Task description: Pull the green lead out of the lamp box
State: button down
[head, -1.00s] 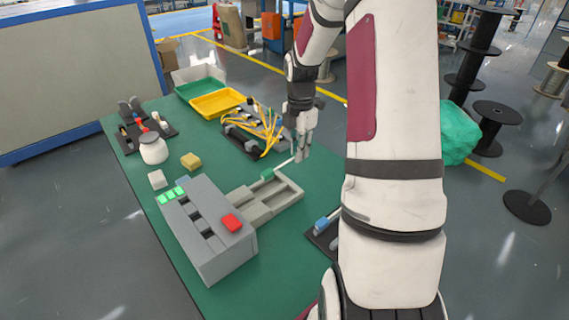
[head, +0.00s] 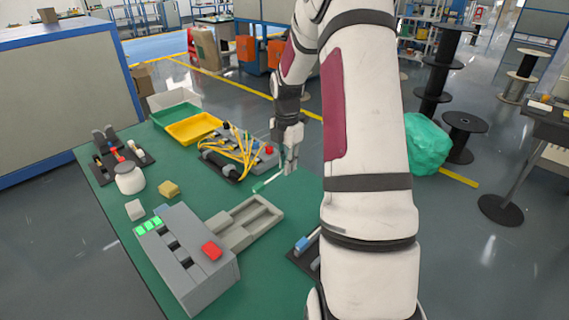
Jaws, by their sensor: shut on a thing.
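The lamp box (head: 205,285) is a grey block with green lamps (head: 148,225), dark slots and a red button (head: 212,250) on top. A grey two-channel tray (head: 236,237) extends from its far right side. My gripper (head: 289,167) is beyond the tray's far end, shut on the green lead (head: 259,187). The lead's green end points down and left from the fingers on a thin pale stem. It appears just past the tray's far end and clear of the lamp box. Whether it touches the tray or table is too small to tell.
Yellow cables (head: 236,148) lie in a dark rack behind, left of my gripper. A yellow tray (head: 192,128) and green tray (head: 176,114) stand at the back. A white jar (head: 130,178) and a sponge-like yellow block (head: 169,189) are left. A dark holder (head: 303,256) sits near my arm.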

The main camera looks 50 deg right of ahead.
jog(key=shift+d, duration=0.35)
jog(key=shift+r+p, duration=2.9)
jog(key=shift+r, duration=1.1)
